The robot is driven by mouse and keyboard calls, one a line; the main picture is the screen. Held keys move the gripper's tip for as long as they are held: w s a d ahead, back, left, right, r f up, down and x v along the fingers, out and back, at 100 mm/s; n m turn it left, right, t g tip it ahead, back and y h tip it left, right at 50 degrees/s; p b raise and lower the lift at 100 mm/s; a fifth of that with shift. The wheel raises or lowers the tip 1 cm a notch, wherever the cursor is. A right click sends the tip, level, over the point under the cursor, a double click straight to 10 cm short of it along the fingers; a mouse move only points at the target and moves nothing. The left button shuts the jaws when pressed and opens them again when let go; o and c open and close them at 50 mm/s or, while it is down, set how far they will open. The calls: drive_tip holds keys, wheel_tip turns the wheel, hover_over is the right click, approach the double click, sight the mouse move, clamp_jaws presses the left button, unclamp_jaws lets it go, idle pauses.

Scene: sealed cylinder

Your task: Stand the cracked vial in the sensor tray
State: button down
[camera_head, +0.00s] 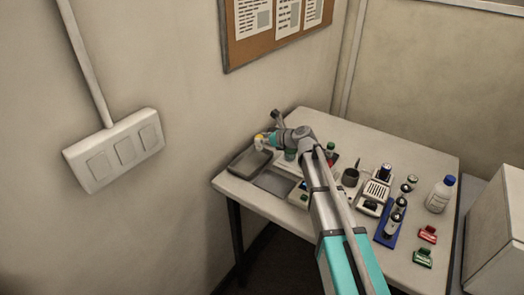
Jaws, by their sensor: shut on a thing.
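My gripper (268,140) is over the far left part of the white table, close to the wall. It is shut on a small pale vial with a yellow-orange part (259,139). The vial is just above or at the back of a dark grey tray (238,165); I cannot tell whether it touches the tray. Any crack is too small to see. A second shallow grey tray (275,182) lies to the right of the first. I cannot tell from marks which one is the sensor tray. My arm hides part of the table's middle.
Right of my arm are a dark cup (350,178), a white device (375,190), a blue rack with vials (386,236), a white bottle with a blue cap (440,194), a red clip (428,234) and a green clip (422,257). The table's back is clear.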

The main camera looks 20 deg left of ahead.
sight(262, 145)
drive_tip(key=shift+w+a+f, duration=0.1)
drive_tip(key=shift+w+f, duration=0.05)
drive_tip(key=shift+f, duration=0.1)
drive_tip(key=shift+w+a+f+b, duration=0.15)
drive_tip(key=shift+w+f+b, duration=0.25)
drive_tip(key=shift+f+b, duration=1.55)
drive_tip(key=shift+b, duration=0.1)
drive_tip(key=shift+f, duration=0.2)
drive_tip(key=shift+c, duration=1.5)
unclamp_jaws()
drive_tip(key=shift+r, duration=0.1)
drive_tip(key=shift+r, duration=0.2)
drive_tip(key=p+v, duration=0.4)
drive_tip(key=v, duration=0.8)
drive_tip(key=shift+p, duration=0.3)
